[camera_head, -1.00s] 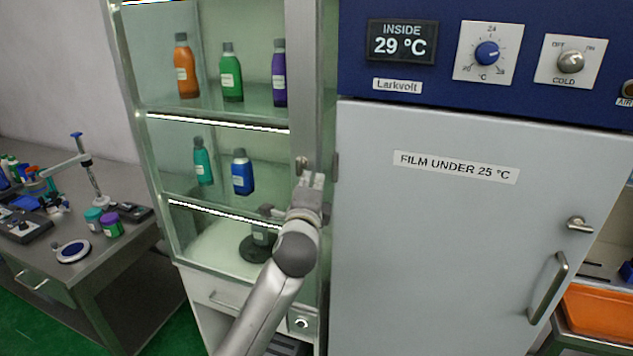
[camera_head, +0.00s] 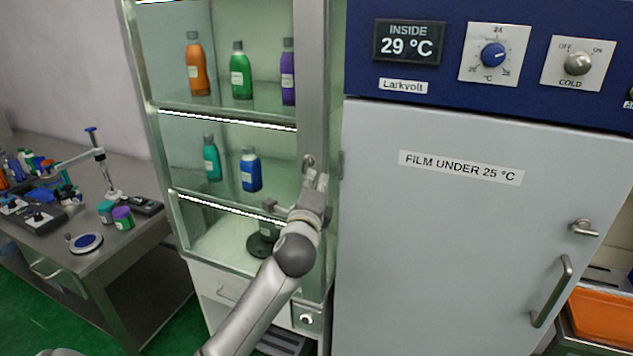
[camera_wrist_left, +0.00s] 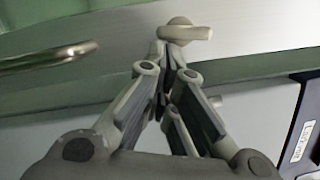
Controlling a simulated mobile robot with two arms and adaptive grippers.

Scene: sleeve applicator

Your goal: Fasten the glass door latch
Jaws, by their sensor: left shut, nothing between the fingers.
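The glass door (camera_head: 225,213) of the lit cabinet appears closed in the head view. Its latch (camera_head: 308,163) is a small metal turn piece on the right frame. In the left wrist view the latch (camera_wrist_left: 185,33) shows as a short rounded lever lying crosswise on a round base. My left gripper (camera_head: 319,180) is shut and empty, its tips just below the latch. In the left wrist view the left gripper (camera_wrist_left: 168,52) has its fingertips together close to the lever; I cannot tell whether they touch it. My right gripper is not in view.
A curved metal handle (camera_wrist_left: 45,60) is left of the fingers in the left wrist view. The grey incubator door (camera_head: 440,240) stands right of the cabinet. Bottles, including a blue one (camera_head: 251,170), stand behind the glass. A cluttered bench (camera_head: 110,262) is at the left.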

